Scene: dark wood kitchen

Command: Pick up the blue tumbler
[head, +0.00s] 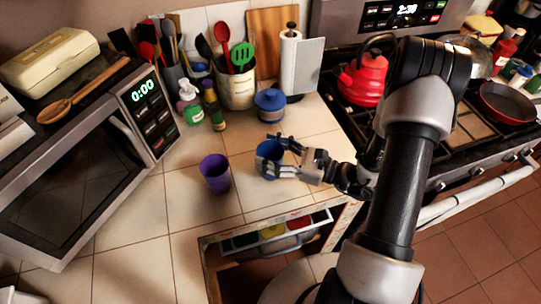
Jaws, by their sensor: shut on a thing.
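The blue tumbler (268,152) stands on the tiled counter, or just above it; I cannot tell which. It is near the middle of the head view. My gripper (275,157) comes in from the right and is shut on the blue tumbler, with its fingers on both sides of it. The fingers hide part of the tumbler's side. A purple tumbler (215,174) stands upright on the counter to the left, apart from my gripper.
Bottles (213,105) and a utensil crock (235,88) are at the back. A microwave (80,165) is at left, a stove with a red kettle (363,80) at right. An open drawer (265,237) is below the front edge.

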